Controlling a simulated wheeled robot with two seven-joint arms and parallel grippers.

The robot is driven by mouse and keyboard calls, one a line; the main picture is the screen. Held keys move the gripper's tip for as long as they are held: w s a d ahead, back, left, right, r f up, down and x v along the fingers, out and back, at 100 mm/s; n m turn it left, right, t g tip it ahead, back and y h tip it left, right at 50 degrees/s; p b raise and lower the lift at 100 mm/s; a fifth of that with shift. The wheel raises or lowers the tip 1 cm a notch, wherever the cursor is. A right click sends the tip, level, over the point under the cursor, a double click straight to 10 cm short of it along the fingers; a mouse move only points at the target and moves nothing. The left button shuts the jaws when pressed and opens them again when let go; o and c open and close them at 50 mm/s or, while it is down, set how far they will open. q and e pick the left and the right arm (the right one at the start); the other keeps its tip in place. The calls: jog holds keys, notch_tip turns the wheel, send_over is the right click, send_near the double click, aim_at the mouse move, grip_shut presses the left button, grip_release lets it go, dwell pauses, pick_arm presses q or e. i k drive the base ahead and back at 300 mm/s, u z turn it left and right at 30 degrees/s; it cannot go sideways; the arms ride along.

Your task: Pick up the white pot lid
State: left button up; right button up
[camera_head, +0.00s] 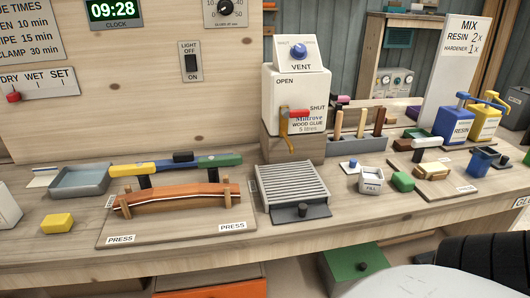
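The lid is off the pot and rests on the bench. Neither of my grippers is in view.
The slatted rack (291,184) is to the lid's left, and a holder with wooden-handled tools (357,145) stands behind. Bare bench lies in front of the pot.

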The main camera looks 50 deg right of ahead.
aim_at(352, 167)
jog(key=u, duration=1.65)
jog(key=k, duration=1.9)
jog(key=z, duration=1.4)
